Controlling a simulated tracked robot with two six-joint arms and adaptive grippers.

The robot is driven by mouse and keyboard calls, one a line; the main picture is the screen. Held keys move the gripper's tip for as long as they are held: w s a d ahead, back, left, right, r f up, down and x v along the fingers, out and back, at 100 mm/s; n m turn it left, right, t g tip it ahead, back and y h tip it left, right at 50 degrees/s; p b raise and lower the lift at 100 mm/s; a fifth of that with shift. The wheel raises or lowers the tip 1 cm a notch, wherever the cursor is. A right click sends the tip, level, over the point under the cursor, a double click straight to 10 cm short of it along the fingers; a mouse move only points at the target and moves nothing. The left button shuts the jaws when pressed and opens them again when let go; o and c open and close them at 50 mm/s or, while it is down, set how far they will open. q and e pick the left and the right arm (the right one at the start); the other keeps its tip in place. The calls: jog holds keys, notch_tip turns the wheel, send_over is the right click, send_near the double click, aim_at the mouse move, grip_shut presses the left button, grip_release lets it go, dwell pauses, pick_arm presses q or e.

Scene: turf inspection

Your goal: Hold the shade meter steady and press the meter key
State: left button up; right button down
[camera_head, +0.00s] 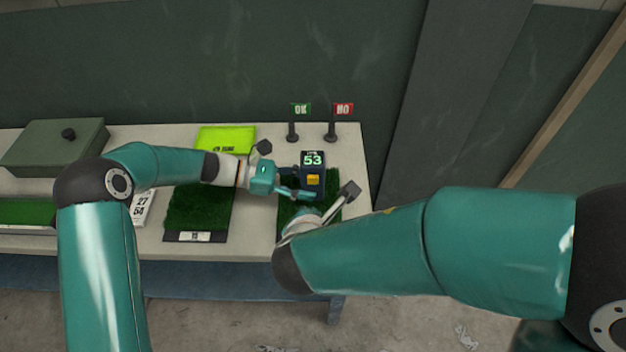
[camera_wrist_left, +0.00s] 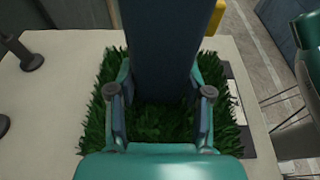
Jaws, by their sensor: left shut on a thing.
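The shade meter (camera_head: 312,158) is a dark blue upright box with a lit display reading 53 and a yellow meter key (camera_head: 313,180) on its front. My left gripper (camera_head: 303,183) is shut on the meter from the left. In the left wrist view the meter (camera_wrist_left: 160,45) stands as a dark column between the fingers of my left gripper (camera_wrist_left: 160,108), above green turf; a yellow edge, probably the key, shows beside it.
The meter is over a turf sample (camera_head: 285,236) near the bench's right end. Another turf sample (camera_head: 198,212) with a label lies left, a lime-green card (camera_head: 226,138) behind it. OK (camera_head: 300,109) and NO (camera_head: 343,109) signs stand behind. A green box (camera_head: 55,148) is far left.

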pick_arm(q)
jog(key=o, duration=0.9)
jog(key=shift+o, duration=0.2)
jog(key=shift+a, duration=0.1)
